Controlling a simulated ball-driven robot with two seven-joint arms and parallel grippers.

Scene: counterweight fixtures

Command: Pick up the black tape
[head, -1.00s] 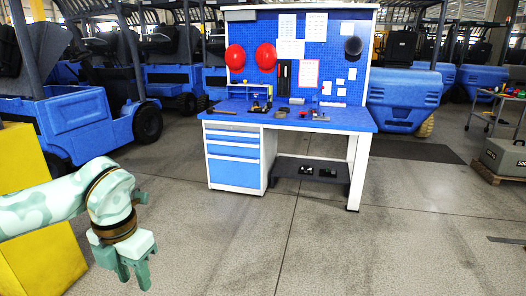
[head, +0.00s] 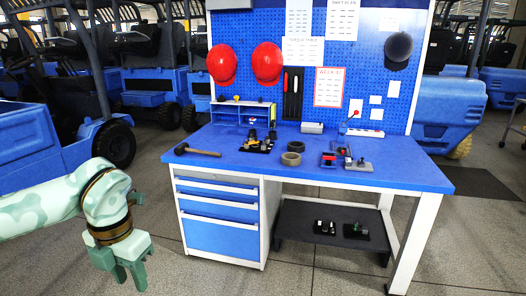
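The black tape (head: 296,146) looks like a dark roll lying on the blue top of the workbench (head: 395,178), near the middle. A brownish tape roll (head: 290,159) lies just in front of it and partly overlaps it in the picture. My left gripper (head: 131,279) is at the lower left, pointing down, with its fingers apart and nothing between them. It is in front of the bench and to the left of it, far from the tape. My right gripper is out of view.
A hammer (head: 197,151) lies at the bench's left end. A black tool fixture (head: 257,142) stands left of the tapes; a red-and-grey vise (head: 334,158) is to the right. Drawers (head: 222,236) fill the bench's left underside. Bare floor lies in front.

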